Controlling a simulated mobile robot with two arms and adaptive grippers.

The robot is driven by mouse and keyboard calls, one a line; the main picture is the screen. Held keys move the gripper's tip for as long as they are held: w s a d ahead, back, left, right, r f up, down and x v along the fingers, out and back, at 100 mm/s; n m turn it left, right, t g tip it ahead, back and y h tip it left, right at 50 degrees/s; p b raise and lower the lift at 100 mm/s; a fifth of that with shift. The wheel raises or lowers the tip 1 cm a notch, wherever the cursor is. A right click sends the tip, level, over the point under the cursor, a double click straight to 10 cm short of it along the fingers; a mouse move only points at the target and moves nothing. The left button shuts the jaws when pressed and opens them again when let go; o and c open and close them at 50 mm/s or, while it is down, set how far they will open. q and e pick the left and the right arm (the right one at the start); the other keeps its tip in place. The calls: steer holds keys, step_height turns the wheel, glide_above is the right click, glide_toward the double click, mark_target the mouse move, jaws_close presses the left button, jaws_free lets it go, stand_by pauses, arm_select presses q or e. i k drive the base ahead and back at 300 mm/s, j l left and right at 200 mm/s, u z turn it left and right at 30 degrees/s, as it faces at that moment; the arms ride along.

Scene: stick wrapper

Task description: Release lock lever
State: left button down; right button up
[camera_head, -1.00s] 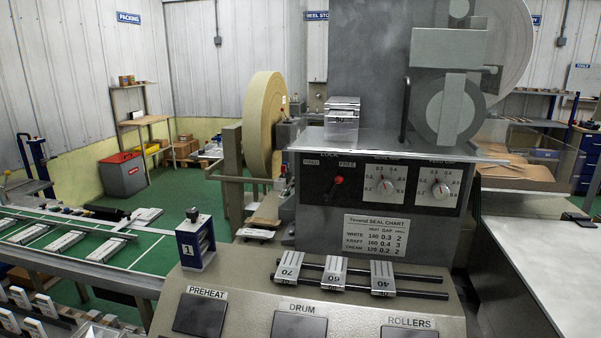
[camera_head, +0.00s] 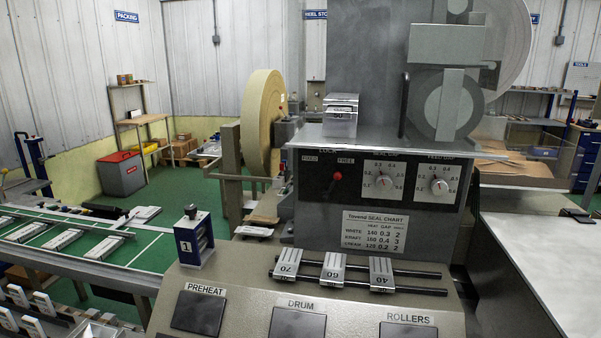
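The lock lever (camera_head: 334,181) is a small lever with a red knob on the grey machine's front panel, under the word LOCK. Its knob sits below the right-hand label of the pair, which appears to read FREE; the left label is blurred. Two dials are to its right, a left dial (camera_head: 384,182) and a feed dial (camera_head: 439,186). Neither of my grippers shows in the head view, so nothing of mine is seen touching the lever.
Below the panel are a seal chart (camera_head: 389,231) and numbered sliders (camera_head: 333,268) on rails. PREHEAT (camera_head: 198,314), DRUM (camera_head: 298,324) and ROLLERS buttons line the sloped front. A blue box marked 1 (camera_head: 194,238) stands left. A large tan roll (camera_head: 264,122) stands behind.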

mark_target(326, 195)
steer(key=i+j+z, duration=0.2)
steer(key=z, duration=0.25)
steer(key=i+j+z, duration=0.1)
steer(key=j+z, duration=0.15)
steer(key=z, duration=0.15)
